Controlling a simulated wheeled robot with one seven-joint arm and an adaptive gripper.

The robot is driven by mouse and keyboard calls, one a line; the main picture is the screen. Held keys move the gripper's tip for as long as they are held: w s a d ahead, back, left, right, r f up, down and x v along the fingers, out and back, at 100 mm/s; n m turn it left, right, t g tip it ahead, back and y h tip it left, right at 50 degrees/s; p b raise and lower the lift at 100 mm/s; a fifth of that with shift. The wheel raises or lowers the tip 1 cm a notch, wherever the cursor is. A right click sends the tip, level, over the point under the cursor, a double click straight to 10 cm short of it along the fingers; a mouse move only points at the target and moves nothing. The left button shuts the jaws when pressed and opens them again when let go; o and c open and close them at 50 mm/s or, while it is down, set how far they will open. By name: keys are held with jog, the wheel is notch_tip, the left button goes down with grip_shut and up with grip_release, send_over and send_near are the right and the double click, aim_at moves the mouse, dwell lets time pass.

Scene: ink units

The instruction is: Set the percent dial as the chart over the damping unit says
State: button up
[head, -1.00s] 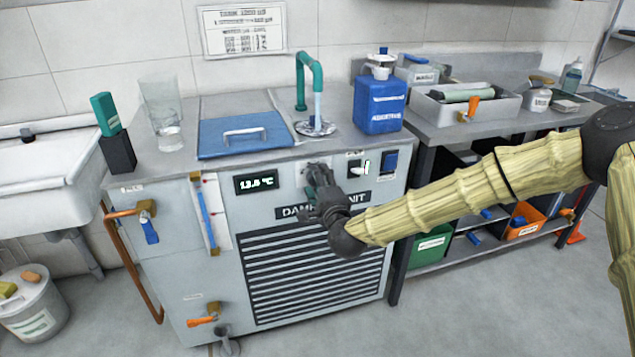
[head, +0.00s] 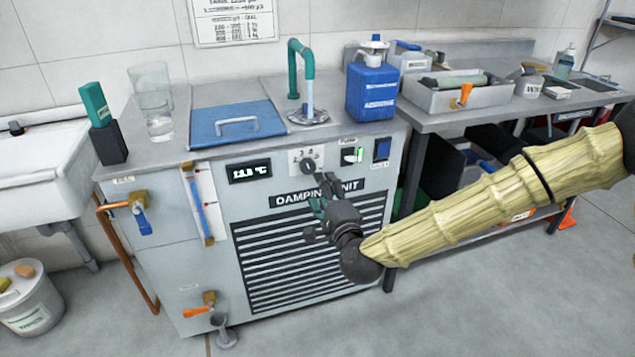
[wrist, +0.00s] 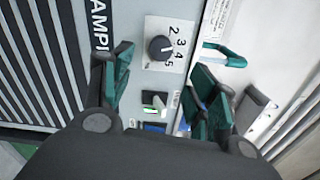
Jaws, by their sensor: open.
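The damping unit (head: 265,215) is a grey cabinet with a black grille. Its dial (head: 308,165), a dark round knob on a white plate, sits right of the temperature display. In the wrist view the dial (wrist: 160,48) shows numerals 2 to 5, with its pale mark toward the 4 and 5 side. The chart (head: 235,20) hangs on the wall above; its top is cut off and its text is too small to read surely. My gripper (head: 318,205) is open and empty, below and apart from the dial. Its green-padded fingers (wrist: 162,80) are spread in the wrist view.
Right of the dial are a pump switch (head: 351,156) and a blue rocker switch (head: 382,150). A blue canister (head: 371,92), a tap (head: 302,75) and a blue lid (head: 237,124) are on top. A sink (head: 40,160) is at left.

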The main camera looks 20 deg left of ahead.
jog(key=shift+v, duration=0.9)
jog(key=s+d+f+n+g+h, duration=0.1)
jog(key=s+d+f+n+g, duration=0.2)
jog(key=f, duration=0.5)
jog(key=s+d+f+n+g+h, duration=0.1)
jog(key=s+d+f, duration=0.3)
jog(key=f, duration=0.5)
jog(key=s+d+f+n+g+h, duration=0.1)
jog(key=s+d+f+n+g, duration=0.15)
jog(key=s+f, duration=0.4)
jog(key=s+d+f+n+g+h, duration=0.4)
jog(key=s+d+f+g, duration=0.1)
jog(key=s+d+f, duration=0.9)
jog(key=s+d+f+n+g+h, duration=0.2)
jog(key=s+d+f+g+h, duration=0.15)
jog(key=s+d, duration=1)
notch_tip(320, 180, up, 20)
jog(key=w+d+p, duration=0.1)
jog(key=w+p, duration=0.1)
jog(key=p, duration=1.7)
jog(key=shift+d+p, duration=0.3)
jog(key=shift+d, duration=0.1)
